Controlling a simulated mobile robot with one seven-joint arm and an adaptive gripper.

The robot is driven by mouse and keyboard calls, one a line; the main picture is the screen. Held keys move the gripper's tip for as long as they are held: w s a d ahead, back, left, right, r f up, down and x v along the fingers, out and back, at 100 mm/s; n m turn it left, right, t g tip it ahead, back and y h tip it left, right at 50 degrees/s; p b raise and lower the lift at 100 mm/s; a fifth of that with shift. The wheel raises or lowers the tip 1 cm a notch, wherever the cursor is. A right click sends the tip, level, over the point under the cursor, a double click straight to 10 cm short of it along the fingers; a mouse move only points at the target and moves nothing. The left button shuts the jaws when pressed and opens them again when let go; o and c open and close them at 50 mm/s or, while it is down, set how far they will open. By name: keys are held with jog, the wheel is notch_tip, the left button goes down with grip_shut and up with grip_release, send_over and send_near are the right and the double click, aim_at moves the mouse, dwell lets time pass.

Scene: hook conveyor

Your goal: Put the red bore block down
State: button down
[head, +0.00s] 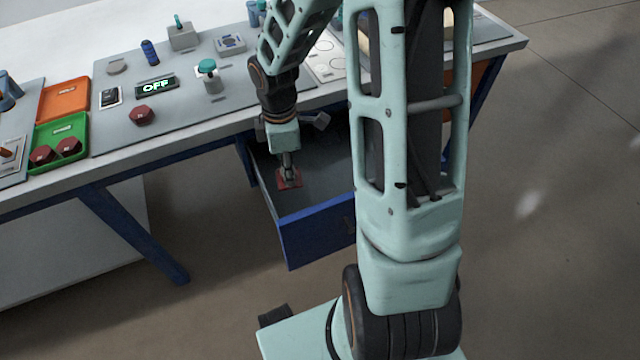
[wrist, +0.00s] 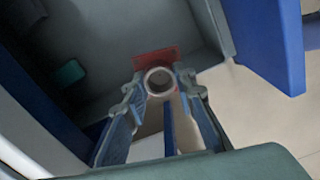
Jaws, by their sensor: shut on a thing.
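The red bore block (head: 290,179) is in the open drawer (head: 318,232) under the table, low at the end of my gripper (head: 288,172). In the wrist view the block (wrist: 143,62) is a red square plate with a pale ring (wrist: 159,82) between the fingertips. My gripper (wrist: 160,92) is shut on it, and the drawer's grey inside lies around it. I cannot tell whether the block touches the drawer floor.
The blue drawer front (wrist: 268,40) is close on the right in the wrist view. On the table are an orange tray (head: 64,84), a green tray (head: 44,134) with red hexagonal pieces, and a panel with an OFF display (head: 156,85).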

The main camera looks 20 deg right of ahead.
jog(key=f, duration=0.1)
jog(key=f+n+b, duration=0.1)
jog(key=f, duration=0.1)
jog(key=f+n+b, duration=0.1)
jog(key=shift+s+a+f, duration=0.15)
jog(key=shift+s+f, duration=0.1)
jog(key=shift+f, duration=0.05)
jog(key=shift+d+f+n, duration=0.2)
jog(key=shift+n, duration=0.1)
jog(key=b, duration=0.2)
send_near(334, 188)
jog(key=s+a+r, duration=0.3)
jog(key=s+a, duration=0.1)
jog(key=a, duration=0.1)
jog(key=d+f, duration=0.1)
jog(key=f, duration=0.1)
jog(key=w+d+f+b, duration=0.1)
jog(key=d+f, duration=0.1)
jog(key=shift+w+d+f, duration=0.15)
jog(key=shift+d+f, duration=0.05)
jog(key=shift+f, duration=0.2)
jog(key=shift+d+f+b, duration=0.15)
jog(key=shift+f+b, duration=0.25)
jog(key=shift+f, duration=0.55)
jog(key=shift+d+f+b, duration=0.15)
jog(key=shift+f+b, duration=0.25)
jog(key=shift+f, duration=0.55)
jog(key=shift+f, duration=0.15)
jog(key=c, duration=1.6)
grip_release()
